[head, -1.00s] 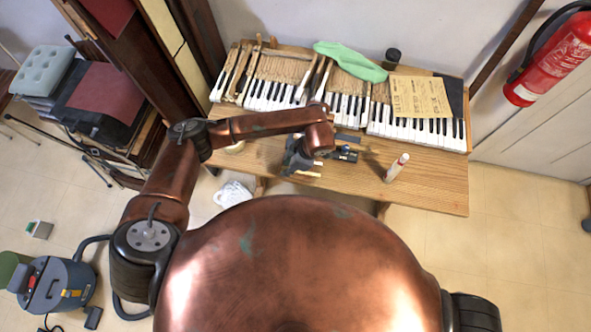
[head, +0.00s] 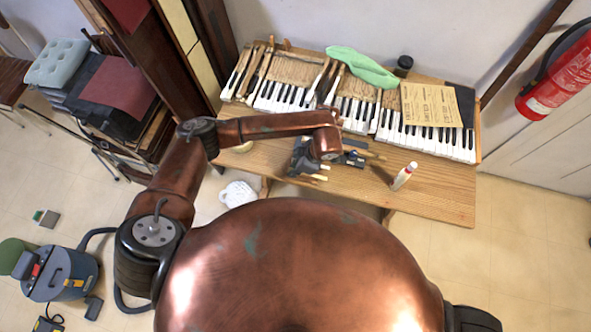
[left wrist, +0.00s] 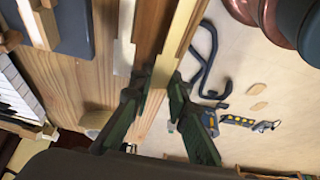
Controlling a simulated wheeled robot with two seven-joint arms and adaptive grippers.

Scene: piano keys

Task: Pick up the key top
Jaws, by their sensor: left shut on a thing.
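My left gripper (left wrist: 160,105) has dark green fingers in the left wrist view. It is shut on a slim, pale wooden strip that looks like the key top (left wrist: 178,45), which runs up between the fingers. In the head view my left gripper (head: 312,172) is low over the front of the wooden bench (head: 440,195), with pale ends showing beside it. Another strip with a white end (left wrist: 123,57) lies just left of the held one. Whether the held piece is clear of the bench cannot be told. My right gripper is out of view.
The piano keyboard (head: 425,139) lies along the back of the bench. A green cloth (head: 362,66) and a yellow sheet (head: 432,105) rest on it. The bench's front right is clear.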

